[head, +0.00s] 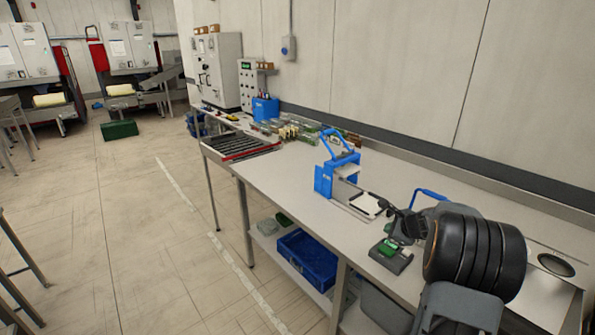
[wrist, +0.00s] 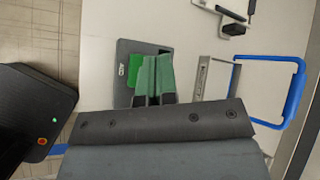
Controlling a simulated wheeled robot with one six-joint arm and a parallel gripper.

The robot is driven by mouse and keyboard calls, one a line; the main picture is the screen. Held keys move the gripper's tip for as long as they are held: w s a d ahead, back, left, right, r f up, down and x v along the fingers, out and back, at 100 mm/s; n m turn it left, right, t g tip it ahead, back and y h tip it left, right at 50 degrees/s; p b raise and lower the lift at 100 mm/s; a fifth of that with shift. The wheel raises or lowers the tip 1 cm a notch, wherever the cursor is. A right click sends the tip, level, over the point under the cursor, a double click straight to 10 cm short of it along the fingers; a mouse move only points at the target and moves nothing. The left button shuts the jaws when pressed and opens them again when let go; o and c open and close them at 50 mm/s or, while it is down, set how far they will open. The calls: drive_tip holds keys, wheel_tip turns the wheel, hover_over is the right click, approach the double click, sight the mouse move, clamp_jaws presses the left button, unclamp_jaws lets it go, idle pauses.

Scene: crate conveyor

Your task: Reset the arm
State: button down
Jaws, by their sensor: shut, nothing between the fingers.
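My gripper (wrist: 154,98) shows in the wrist view with its two green-padded fingers shut together and nothing between them. It points at a dark grey block with a green part (wrist: 132,74) on the table, and covers some of it. In the head view my dark arm is folded over the right part of the long table (head: 290,190). The grey and green block (head: 390,252) sits there just below and left of the arm. My gripper's fingertips are not clear in the head view.
A blue-handled fixture (head: 325,178) stands mid-table. A blue handle (wrist: 295,90) is right of my gripper in the wrist view. A roller conveyor (head: 240,147) and small parts lie farther back. A blue crate (head: 307,258) is on the lower shelf. The floor at left is mostly clear.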

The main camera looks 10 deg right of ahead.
drive_tip(key=shift+n, duration=0.4)
drive_tip(key=s+a+r+n+g, duration=0.2)
drive_tip(key=s+a+r+n, duration=0.1)
drive_tip(key=s+a+n, duration=0.9)
drive_tip(key=s+a+r+n+g+h, duration=0.1)
drive_tip(key=s+a+r+n+g, duration=0.1)
drive_tip(key=s+a+n, duration=1)
drive_tip(key=shift+s+a+r+g+h, duration=0.3)
drive_tip(key=shift+s+a+r+g, duration=0.1)
drive_tip(key=shift+a+r, duration=0.55)
